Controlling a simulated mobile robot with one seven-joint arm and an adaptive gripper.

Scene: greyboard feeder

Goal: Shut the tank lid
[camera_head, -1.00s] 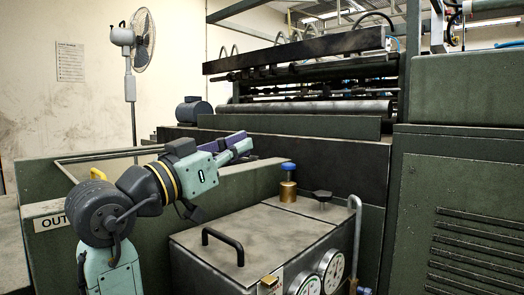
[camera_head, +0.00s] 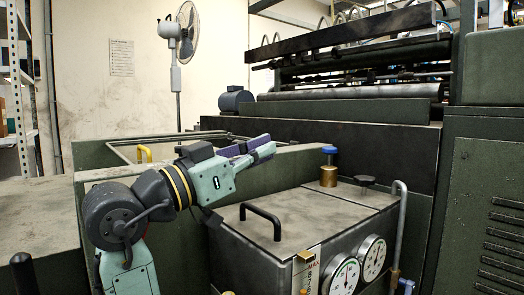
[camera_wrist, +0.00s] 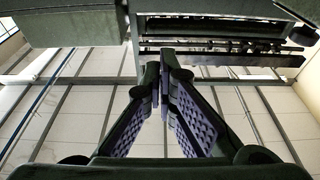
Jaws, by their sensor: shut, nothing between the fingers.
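The tank (camera_head: 262,265) is a dark grey box at the lower right of the head view, with dials and a level scale on its front. Its lid (camera_head: 310,213) is a flat grey plate with a black bar handle (camera_head: 262,218). The lid appears to lie flat on the tank top. My gripper (camera_head: 268,143) is above and behind the lid's left part, pointing away to the upper right, clear of the handle. Its purple-padded fingers are shut and empty; they also show in the wrist view (camera_wrist: 165,78), which holds no lid or tank.
A brass fitting with a blue cap (camera_head: 328,168), a black knob (camera_head: 364,180) and a grey pipe (camera_head: 398,230) stand by the tank's back right. A green-walled trough (camera_head: 95,185) lies left. The roller machine (camera_head: 350,110) stands behind. A fan (camera_head: 180,45) is by the wall.

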